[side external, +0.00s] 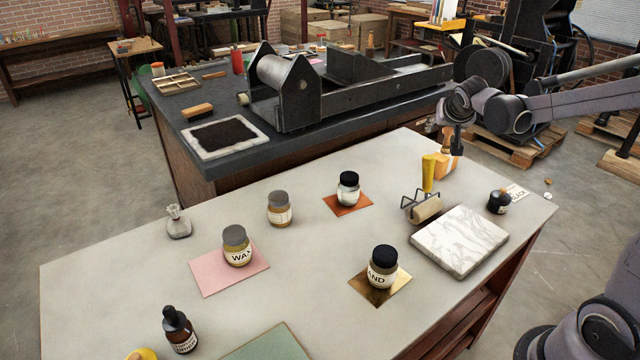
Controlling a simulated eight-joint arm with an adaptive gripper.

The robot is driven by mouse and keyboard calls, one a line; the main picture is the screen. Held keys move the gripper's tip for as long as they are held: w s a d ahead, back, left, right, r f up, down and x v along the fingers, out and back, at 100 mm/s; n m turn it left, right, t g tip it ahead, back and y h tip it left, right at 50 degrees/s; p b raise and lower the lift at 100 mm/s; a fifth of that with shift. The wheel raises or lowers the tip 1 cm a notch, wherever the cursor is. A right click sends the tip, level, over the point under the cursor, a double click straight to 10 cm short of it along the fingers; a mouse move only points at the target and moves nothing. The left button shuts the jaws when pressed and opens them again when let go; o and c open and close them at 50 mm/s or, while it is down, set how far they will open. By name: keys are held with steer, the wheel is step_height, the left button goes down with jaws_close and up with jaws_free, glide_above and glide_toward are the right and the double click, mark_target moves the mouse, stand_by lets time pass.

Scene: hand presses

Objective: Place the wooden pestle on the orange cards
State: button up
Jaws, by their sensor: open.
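An orange block-like stack (447,168), which looks like the orange cards, lies near the far right edge of the pale table. A small brown wooden piece (447,139), likely the pestle, shows upright at the stack, beside my gripper; whether it rests on the stack or only stands behind it I cannot tell. My gripper (457,150) points down just above the right part of the stack. It is open, and its fingers are small and dark in this view. Whether it touches the wooden piece is unclear.
A yellow-handled roller (425,203) stands close in front of the stack, with a marble slab (459,241) nearer. A dark jar (499,202) is to the right. A black-lidded jar (348,188) stands on an orange-brown sheet (366,202). Left of the roller, the tabletop has free room.

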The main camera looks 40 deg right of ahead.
steer(key=s+a+f+n+y, duration=0.1)
steer(key=s+a+n+y, duration=0.2)
steer(key=s+a, duration=0.6)
steer(key=s+a+f+n+y, duration=0.2)
steer(key=s+a+n+y, duration=0.2)
steer(key=s+a, duration=0.5)
steer(key=a+n, duration=0.1)
steer(key=a, duration=0.6)
steer(key=shift+s+a+f+n, duration=0.2)
steer(key=shift+a+n, duration=0.2)
steer(key=shift+t, duration=0.3)
